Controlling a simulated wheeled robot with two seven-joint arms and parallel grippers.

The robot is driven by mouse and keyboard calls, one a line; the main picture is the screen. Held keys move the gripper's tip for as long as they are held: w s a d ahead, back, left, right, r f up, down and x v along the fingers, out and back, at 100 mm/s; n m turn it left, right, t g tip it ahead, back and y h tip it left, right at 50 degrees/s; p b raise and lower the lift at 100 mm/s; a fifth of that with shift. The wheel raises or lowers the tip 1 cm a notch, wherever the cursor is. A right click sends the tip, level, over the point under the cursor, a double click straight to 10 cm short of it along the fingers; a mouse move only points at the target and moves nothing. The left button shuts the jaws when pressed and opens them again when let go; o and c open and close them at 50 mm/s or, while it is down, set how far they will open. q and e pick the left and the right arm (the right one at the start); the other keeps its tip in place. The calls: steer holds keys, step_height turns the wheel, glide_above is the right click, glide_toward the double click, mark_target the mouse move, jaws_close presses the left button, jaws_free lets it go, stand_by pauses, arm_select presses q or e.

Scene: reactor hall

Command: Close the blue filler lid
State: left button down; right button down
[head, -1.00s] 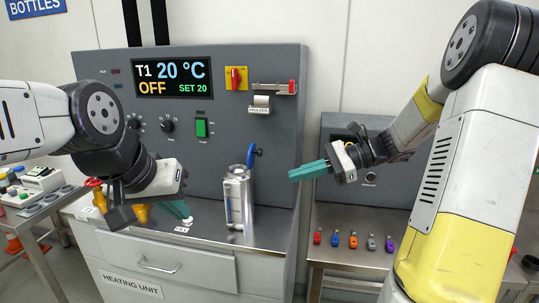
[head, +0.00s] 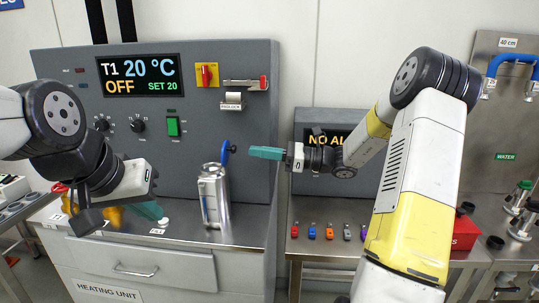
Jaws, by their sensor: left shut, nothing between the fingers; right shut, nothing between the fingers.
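The blue filler lid (head: 226,152) stands open, upright on its hinge at the top of a silver metal vessel (head: 222,205). The vessel stands on the steel top of the heating unit. My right gripper (head: 252,152) has teal fingers, shut and empty. Its tips point left at about the lid's height, with a small gap to the right of the lid in the picture. My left gripper (head: 158,214) is shut and empty, low over the steel top left of the vessel. Its fingers are partly hidden behind its own wrist.
The grey control panel (head: 225,65) rises behind the vessel, with a display reading 20 °C and OFF. A small white item (head: 164,222) lies near my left fingers. Several coloured padlock-like pieces (head: 329,231) line the right-hand bench. A red box (head: 465,234) stands farther right.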

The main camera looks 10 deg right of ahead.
mark_target(227, 141)
steer(key=shift+x, duration=1.75)
steer(key=shift+r, duration=0.1)
steer(key=a+h, duration=0.1)
steer(key=r+h, duration=0.1)
steer(key=a+r+g+h, duration=0.1)
steer(key=h, duration=0.1)
steer(key=shift+w+a+r, duration=0.2)
steer(key=shift+w+a, duration=0.15)
steer(key=shift+w+a+r, duration=0.15)
steer(key=shift+w+a, duration=0.05)
steer(key=shift+a, duration=0.55)
steer(key=shift+w+a+r, duration=0.2)
steer(key=shift+a, duration=0.5)
